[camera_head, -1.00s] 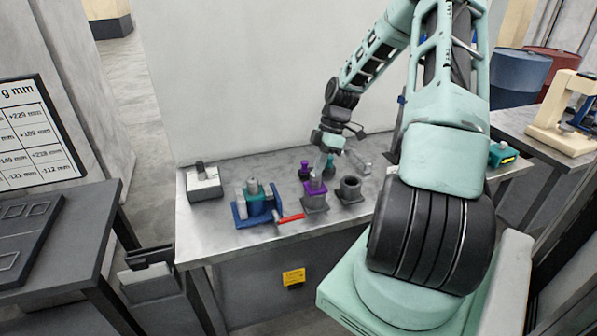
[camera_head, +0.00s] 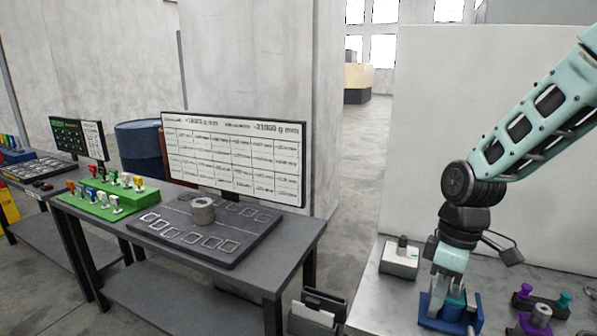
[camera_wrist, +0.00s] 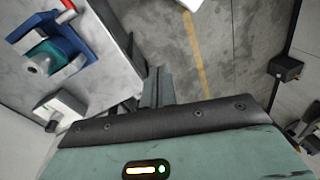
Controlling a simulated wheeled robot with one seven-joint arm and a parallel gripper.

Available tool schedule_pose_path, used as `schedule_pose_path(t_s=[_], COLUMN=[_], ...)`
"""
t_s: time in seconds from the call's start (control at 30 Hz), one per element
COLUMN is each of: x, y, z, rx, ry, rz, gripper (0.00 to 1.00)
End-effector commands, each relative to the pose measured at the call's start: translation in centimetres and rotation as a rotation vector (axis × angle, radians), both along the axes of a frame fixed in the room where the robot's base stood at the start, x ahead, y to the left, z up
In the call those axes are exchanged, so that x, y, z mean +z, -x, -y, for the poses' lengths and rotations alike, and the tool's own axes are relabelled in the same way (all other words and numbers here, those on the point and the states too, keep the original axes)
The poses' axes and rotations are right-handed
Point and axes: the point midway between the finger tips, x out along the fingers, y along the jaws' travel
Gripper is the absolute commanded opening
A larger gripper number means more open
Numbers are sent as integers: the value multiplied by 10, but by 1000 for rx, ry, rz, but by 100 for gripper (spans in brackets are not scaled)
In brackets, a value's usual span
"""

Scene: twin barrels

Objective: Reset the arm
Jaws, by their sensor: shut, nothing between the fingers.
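My mint-green arm reaches in from the upper right of the head view. My gripper (camera_head: 447,274) hangs from it, pointing down, at the left part of the metal bench (camera_head: 372,312). In that view it overlaps the blue fixture (camera_head: 428,318) with a teal part, and the fingertips are hard to make out. In the wrist view the grey fingers of my gripper (camera_wrist: 158,82) are together and hold nothing. The blue fixture with its teal part (camera_wrist: 60,52) appears at upper left there, apart from the fingers.
A white-grey box (camera_head: 400,258) stands on the bench left of the fixture. Purple parts (camera_head: 540,312) stand to its right. A dark table (camera_head: 300,240) with a board, grey cylinder (camera_head: 203,211) and display panel (camera_head: 235,155) is at left. Open floor (camera_head: 355,200) lies between them.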

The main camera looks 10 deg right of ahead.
Motion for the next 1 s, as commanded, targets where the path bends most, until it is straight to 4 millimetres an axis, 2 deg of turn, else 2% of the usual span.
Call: schedule_pose_path(t_s=[0.03, 0.1, 0.3, 0.4, 0.5, 0.67, 0.77, 1.0], x=[4, 10, 23, 27, 30, 32, 33, 33], y=[11, 28, 86, 117, 144, 170, 176, 176], z=[-24, -52, -115, -136, -150, -159, -161, -161], rx=[7, -8, -57, -86, -111, -142, -152, -152], ry=[23, 46, 94, 103, 105, 100, 98, 98], rz=[5, 11, 44, 63, 79, 92, 95, 95], gripper=[0, 0, 0, 0, 0, 0, 0, 0])
